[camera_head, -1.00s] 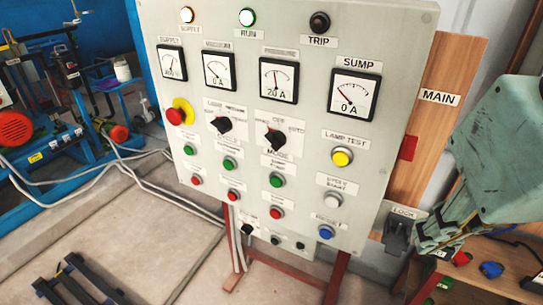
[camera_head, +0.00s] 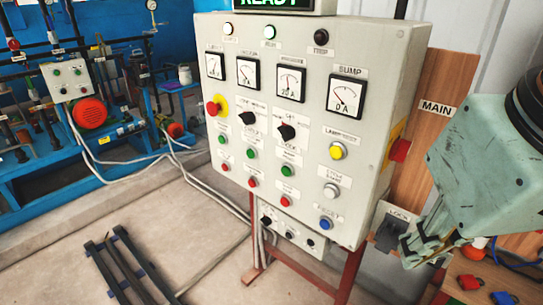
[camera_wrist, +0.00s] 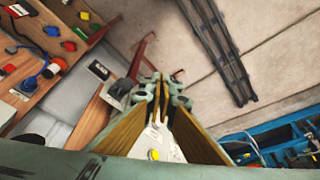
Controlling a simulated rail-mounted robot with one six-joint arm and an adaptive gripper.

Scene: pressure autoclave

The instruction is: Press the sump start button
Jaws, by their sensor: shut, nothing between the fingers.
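The grey control panel (camera_head: 300,200) stands in the middle of the head view. Green buttons sit in its lower half: a left one (camera_head: 222,140), a middle one (camera_head: 250,154) and a right one (camera_head: 288,171), each above a red button. Their labels are too blurred to read surely, so I cannot tell which is sump start. The sump meter (camera_head: 344,100) is at upper right. My gripper (camera_head: 408,250) is shut and empty, right of the panel, near the lock box. In the wrist view my gripper (camera_wrist: 157,82) points past the panel (camera_wrist: 165,140), apart from the buttons.
The lock box (camera_head: 390,228) and wooden MAIN board (camera_head: 430,125) are close beside my gripper. A bench with padlocks (camera_head: 469,282) lies at lower right. Dark rails (camera_head: 122,270) lie on the floor. A blue rig (camera_head: 110,150) stands at left.

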